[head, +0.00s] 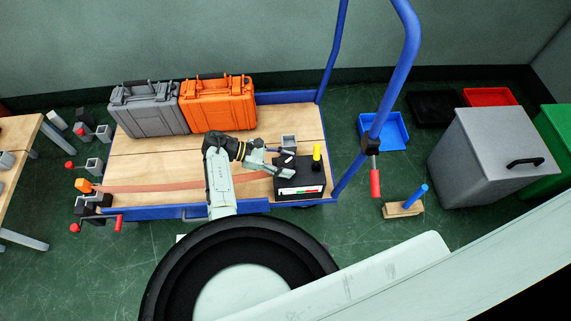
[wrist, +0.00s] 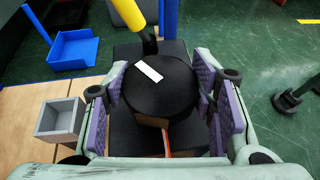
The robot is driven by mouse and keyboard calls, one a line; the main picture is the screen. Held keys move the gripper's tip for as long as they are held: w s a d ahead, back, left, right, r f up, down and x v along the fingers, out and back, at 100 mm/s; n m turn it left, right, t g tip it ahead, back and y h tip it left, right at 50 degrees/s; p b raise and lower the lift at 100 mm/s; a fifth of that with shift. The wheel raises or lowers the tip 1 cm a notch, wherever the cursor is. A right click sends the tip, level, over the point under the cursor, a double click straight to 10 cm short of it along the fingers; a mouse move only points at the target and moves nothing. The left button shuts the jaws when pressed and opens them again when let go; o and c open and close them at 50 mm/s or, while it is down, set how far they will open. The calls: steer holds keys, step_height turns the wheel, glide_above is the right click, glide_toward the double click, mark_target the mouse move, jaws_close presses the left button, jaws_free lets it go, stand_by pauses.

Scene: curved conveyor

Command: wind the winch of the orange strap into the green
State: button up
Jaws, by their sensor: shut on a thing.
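The winch is a black box (head: 312,178) at the right end of the cart deck. A yellow handle (head: 317,153) stands upright on it and shows in the wrist view (wrist: 128,14). Its front has a white gauge strip with red and green; the pointer is too small to read. The orange strap (head: 160,187) lies along the deck from an orange end piece (head: 84,185) at the left towards the winch. My gripper (head: 283,163) is at the winch. In the wrist view its purple-padded fingers are shut on the round black knob (wrist: 160,98), which bears a white mark.
A grey case (head: 150,110) and an orange case (head: 218,104) stand at the deck's back. A small grey open box (head: 288,141) is close behind my gripper. The blue cart rail (head: 403,60) rises at the right.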

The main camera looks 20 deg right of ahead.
steer(key=shift+m+g+y+b, duration=0.35)
steer(key=shift+m+g+y, duration=0.15)
steer(key=shift+m+g, duration=0.2)
steer(key=o, duration=1.2)
steer(key=shift+c, duration=0.2)
steer(key=v, duration=1.2)
